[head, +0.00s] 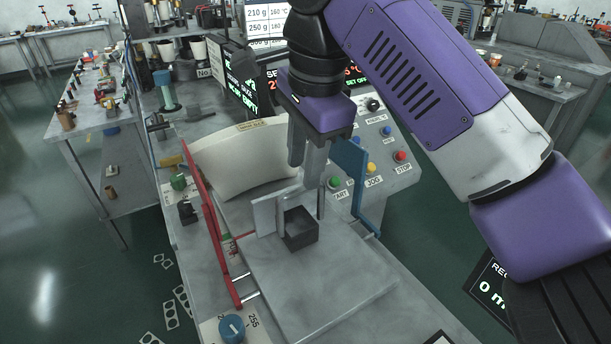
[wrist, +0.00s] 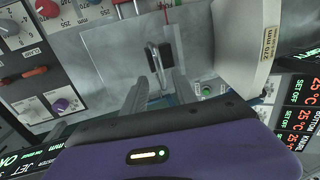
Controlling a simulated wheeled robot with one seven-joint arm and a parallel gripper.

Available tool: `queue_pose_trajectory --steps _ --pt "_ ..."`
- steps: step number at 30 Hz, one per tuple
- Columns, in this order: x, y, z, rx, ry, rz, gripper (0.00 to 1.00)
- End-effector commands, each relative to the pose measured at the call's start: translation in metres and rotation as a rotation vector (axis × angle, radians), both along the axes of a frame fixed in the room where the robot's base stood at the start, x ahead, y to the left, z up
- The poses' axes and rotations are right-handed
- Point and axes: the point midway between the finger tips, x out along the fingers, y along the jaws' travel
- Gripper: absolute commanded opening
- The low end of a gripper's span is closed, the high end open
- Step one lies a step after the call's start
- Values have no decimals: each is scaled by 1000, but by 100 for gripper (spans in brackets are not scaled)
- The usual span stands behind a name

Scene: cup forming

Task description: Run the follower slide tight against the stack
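The stack is the thick, curved cream block of blanks (head: 245,160) on the left of the grey bed in the head view; its labelled edge also shows at the upper right of the wrist view (wrist: 243,38). What looks like the follower slide, a dark square block (head: 301,229) beside an upright pale plate (head: 265,215), sits on the bed in front of the stack, with a visible gap. In the wrist view, a pale upright bar (wrist: 154,62) stands by the dark block (wrist: 167,54). My gripper (head: 306,168) is open above the slide, its fingers (wrist: 157,88) apart and empty.
A red frame (head: 217,235) stands left of the bed and a blue frame (head: 349,170) right of it, close to my gripper. A sloped panel with coloured buttons (head: 385,150) is behind. The front of the grey bed (head: 320,285) is clear.

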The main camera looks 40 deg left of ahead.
Motion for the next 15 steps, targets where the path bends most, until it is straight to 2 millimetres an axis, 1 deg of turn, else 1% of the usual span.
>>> queue_pose_trajectory --steps 3,6,10,15 --pt "2 2 -17 0 1 -1 34" --pt "2 5 -28 0 0 -1 34" --pt "3 6 -37 1 0 0 34" --pt "3 7 -39 1 1 0 34"
